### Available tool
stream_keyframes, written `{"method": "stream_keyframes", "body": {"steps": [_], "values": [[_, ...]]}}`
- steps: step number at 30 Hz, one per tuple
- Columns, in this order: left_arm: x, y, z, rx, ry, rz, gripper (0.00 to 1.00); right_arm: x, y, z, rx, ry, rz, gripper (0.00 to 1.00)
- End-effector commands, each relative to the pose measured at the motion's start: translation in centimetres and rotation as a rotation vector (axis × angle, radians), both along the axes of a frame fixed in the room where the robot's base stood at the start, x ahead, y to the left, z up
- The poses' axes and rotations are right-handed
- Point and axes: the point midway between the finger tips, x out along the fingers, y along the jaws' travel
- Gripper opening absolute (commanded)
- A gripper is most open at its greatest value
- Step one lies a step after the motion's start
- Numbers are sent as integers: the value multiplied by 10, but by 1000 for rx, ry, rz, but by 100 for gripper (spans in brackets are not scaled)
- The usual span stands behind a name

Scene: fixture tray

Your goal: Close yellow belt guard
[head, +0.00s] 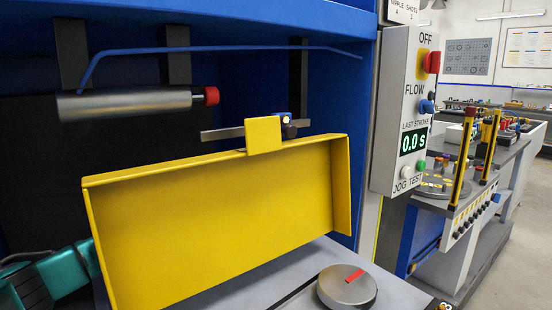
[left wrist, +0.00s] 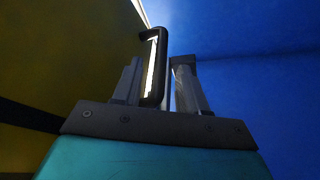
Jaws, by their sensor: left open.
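The yellow belt guard (head: 220,225) stands tilted up in the head view, a shallow panel with folded edges and a tab (head: 263,134) on its top edge. In the left wrist view the guard (left wrist: 60,50) fills the left side, dark in shadow. A black handle (left wrist: 153,75) shows between the two fingers of my left gripper (left wrist: 160,80). The gripper is open, and whether a finger touches the handle I cannot tell. In the head view teal parts of my left arm show at the lower left, and the fingers are hidden. My right gripper is not in view.
A grey roller (head: 125,104) with a red end and a blue bent tube (head: 220,49) are above the guard. A control box (head: 407,110) reading 0.0 s stands right. A grey disc (head: 347,287) with a red mark lies on the surface in front. Blue walls enclose the bay.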

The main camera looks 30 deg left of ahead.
Motion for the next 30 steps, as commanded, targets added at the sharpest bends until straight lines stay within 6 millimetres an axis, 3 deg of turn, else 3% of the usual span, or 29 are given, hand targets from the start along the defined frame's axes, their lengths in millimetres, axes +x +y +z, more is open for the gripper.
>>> {"method": "stream_keyframes", "body": {"steps": [6, 17, 30], "values": [[15, -9, 7, -1, -1, 0, 42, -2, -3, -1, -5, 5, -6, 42], [18, -12, 7, 0, 1, 0, 42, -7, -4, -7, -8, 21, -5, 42], [18, -12, 7, 0, 1, 0, 2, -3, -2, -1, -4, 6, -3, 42]]}}
